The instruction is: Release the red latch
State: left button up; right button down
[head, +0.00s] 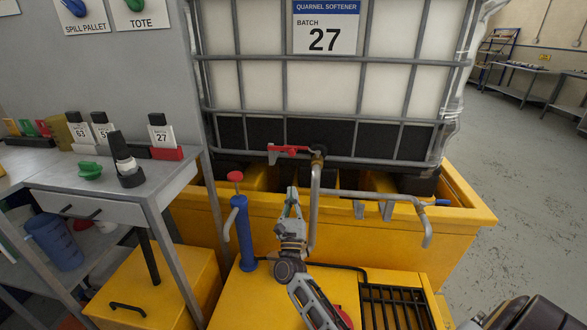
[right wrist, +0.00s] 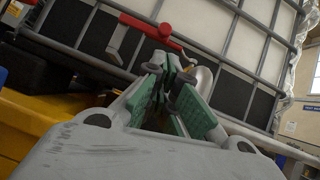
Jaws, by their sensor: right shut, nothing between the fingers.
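The red latch (head: 288,150) is a small red lever lying roughly level on top of the pipe valve, in front of the caged white tank. It also shows in the right wrist view (right wrist: 148,28), just past my fingertips, with a grey lever part hanging at its left end. My right gripper (head: 292,198) is shut and empty, pointing up, below the latch in the head view. In the right wrist view its green-padded fingers (right wrist: 170,72) come together just below the latch's right end; I cannot tell whether they touch it. My left gripper is not in view.
A grey pipe (head: 315,205) drops from the valve close to my right gripper. A blue hand pump (head: 240,235) with a red knob stands left. The yellow spill pallet (head: 460,225) surrounds the tank base.

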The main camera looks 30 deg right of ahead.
jog(key=shift+w, duration=0.1)
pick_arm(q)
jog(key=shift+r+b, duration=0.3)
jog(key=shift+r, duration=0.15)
pick_arm(e)
jog(key=x, duration=0.9)
jog(key=shift+w+d+r, duration=0.2)
jog(key=shift+w+r, duration=0.05)
jog(key=shift+r, duration=0.1)
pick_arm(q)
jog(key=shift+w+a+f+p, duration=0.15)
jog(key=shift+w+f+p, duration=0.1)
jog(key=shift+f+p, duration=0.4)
pick_arm(e)
jog(key=shift+s+d+r+n+y, duration=0.15)
jog(key=shift+r+n+y, duration=0.15)
jog(key=shift+n+y, duration=0.45)
